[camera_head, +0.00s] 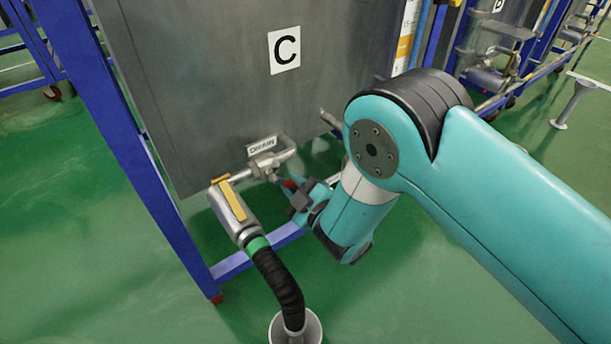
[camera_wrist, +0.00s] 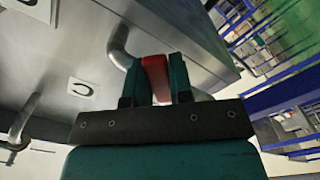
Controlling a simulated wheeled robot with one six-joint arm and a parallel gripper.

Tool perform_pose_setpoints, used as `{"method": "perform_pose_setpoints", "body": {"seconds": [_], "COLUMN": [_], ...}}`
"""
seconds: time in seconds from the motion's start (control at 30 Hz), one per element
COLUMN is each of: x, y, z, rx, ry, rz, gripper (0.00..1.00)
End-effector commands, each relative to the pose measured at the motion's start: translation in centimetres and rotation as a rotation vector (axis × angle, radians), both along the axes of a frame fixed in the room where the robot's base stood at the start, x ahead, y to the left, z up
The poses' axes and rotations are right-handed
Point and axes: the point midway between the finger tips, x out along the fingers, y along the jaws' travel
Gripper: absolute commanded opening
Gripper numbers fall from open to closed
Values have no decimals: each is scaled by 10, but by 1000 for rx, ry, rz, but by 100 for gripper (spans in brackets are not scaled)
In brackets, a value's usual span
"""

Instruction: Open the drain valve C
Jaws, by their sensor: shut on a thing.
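The drain valve of tank C sits on a pipe (camera_head: 268,162) at the lower front of the grey tank, beside a white DRAIN label (camera_head: 262,146). My gripper (camera_head: 286,184) is just below and right of this pipe. In the wrist view my gripper (camera_wrist: 156,82) has its two teal fingers on either side of a red valve handle (camera_wrist: 155,72) and is shut on it. A bent metal pipe (camera_wrist: 121,45) passes left of the fingers. The valve body is mostly hidden behind the handle and fingers.
The C sign (camera_head: 284,50) is on the tank front. A silver coupling (camera_head: 236,212) with a black hose (camera_head: 280,284) runs down to a floor funnel (camera_head: 308,326). A blue frame post (camera_head: 120,130) stands left. Green floor is open at the left.

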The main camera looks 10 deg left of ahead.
Motion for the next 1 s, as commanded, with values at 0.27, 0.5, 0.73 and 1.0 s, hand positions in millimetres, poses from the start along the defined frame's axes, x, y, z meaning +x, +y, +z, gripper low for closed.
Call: {"method": "perform_pose_setpoints", "body": {"seconds": [0.27, 0.5, 0.73, 1.0], "x": [4, 8, 9, 10], "y": [-6, -9, -10, -10], "z": [17, 28, 37, 43], "rx": [-180, -324, -432, -507], "ry": [-195, -356, -476, -560], "rz": [2, 3, 4, 3], "gripper": [0, 0, 0, 0]}}
